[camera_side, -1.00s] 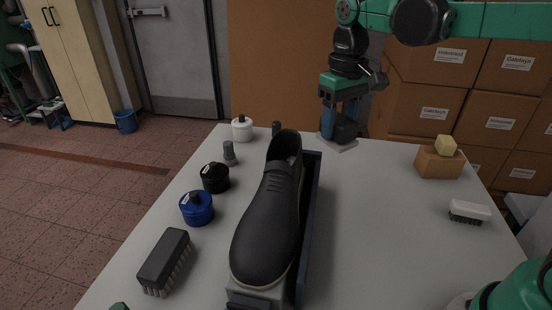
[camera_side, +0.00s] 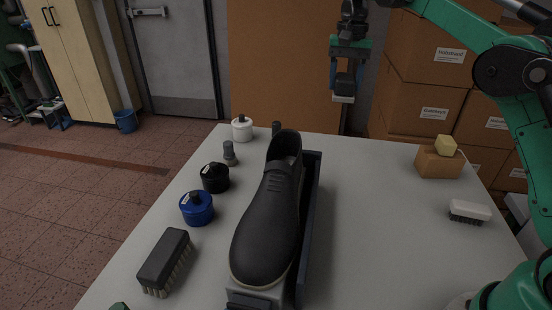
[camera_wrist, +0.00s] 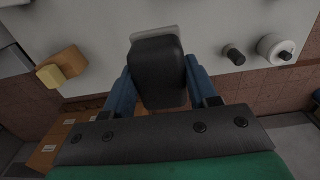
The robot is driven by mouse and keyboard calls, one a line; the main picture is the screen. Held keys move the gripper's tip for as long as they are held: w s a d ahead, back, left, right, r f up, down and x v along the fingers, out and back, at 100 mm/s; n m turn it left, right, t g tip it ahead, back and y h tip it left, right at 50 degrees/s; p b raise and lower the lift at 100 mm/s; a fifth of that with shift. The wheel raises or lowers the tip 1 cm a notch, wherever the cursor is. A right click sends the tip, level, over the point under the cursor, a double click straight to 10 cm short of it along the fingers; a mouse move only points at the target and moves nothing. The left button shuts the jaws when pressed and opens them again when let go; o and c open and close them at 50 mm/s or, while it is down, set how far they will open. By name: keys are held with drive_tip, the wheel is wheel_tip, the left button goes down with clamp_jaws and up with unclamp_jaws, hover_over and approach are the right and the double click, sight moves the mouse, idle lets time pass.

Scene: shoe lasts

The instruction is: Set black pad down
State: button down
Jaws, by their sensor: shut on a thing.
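My gripper (camera_side: 346,78) is raised above the far end of the table in the side view. Its blue fingers are shut on the black pad (camera_wrist: 158,72), a dark rounded block with a pale grey layer on its underside. In the wrist view the pad sits between both fingers. In the side view the pad (camera_side: 346,85) is small and partly covered by the fingers, with clear space between it and the table top (camera_side: 385,220).
A black shoe (camera_side: 268,220) stands in a dark holder mid-table. Left of it are a white jar (camera_side: 242,129), black jar (camera_side: 215,178), blue jar (camera_side: 197,208) and dark brush (camera_side: 165,260). A brown block with yellow piece (camera_side: 440,160) and white brush (camera_side: 469,211) lie right. The right-centre is clear.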

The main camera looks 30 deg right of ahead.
wheel_tip(320, 180, down, 19)
drive_tip(key=shift+r, duration=0.1)
idle(0.3)
drive_tip(key=shift+f, duration=0.2)
drive_tip(key=shift+c, duration=1.2)
unclamp_jaws()
